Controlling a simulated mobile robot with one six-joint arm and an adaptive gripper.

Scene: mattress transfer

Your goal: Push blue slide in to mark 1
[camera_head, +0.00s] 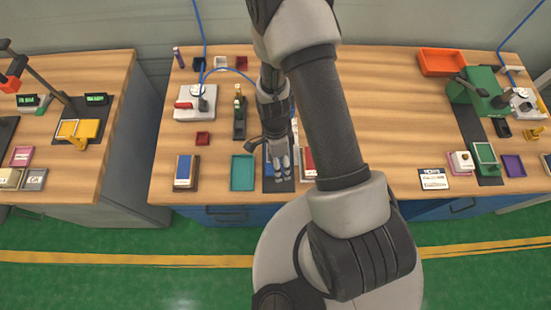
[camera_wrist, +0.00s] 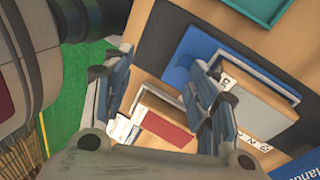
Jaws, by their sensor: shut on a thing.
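The blue slide (camera_wrist: 182,62) shows in the wrist view as a flat blue piece at a grey holder (camera_wrist: 262,108) with dark edges and white printed marks. The holder stands on a dark mat (camera_wrist: 153,42). My gripper (camera_wrist: 160,72) has its two dark fingers apart, with the slide near the far finger; where the fingers meet the slide is hidden. I cannot read which mark the slide is at.
A teal tray (camera_head: 242,173) lies just left of the mat. A red-topped box (camera_wrist: 166,129) lies close on its other side. A blue-topped block (camera_head: 185,172) is further left.

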